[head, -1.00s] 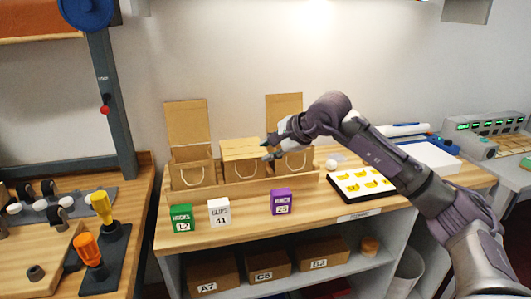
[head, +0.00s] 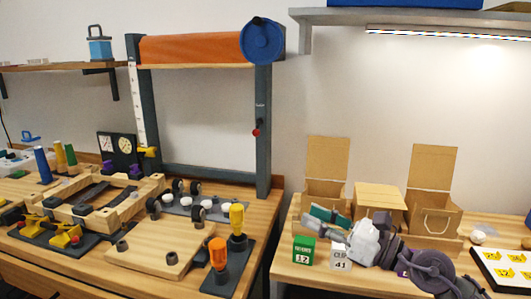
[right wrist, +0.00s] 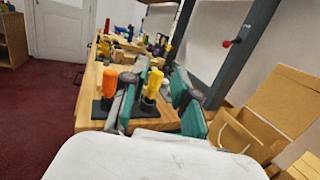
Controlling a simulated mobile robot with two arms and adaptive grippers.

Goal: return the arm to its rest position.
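My right arm comes in from the lower right in the head view. My right gripper (head: 328,217) points left, in front of the left cardboard box (head: 319,190) and above the small cards. Its teal-padded fingers stand apart in the right wrist view (right wrist: 152,98). My left gripper is not in view.
A green card block (head: 304,250) and white one (head: 340,257) stand below the gripper. The middle box (head: 380,197) is closed; the right box (head: 433,215) has its lid up. A dark frame post (head: 263,130) and the left bench (head: 255,245) lie to the left.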

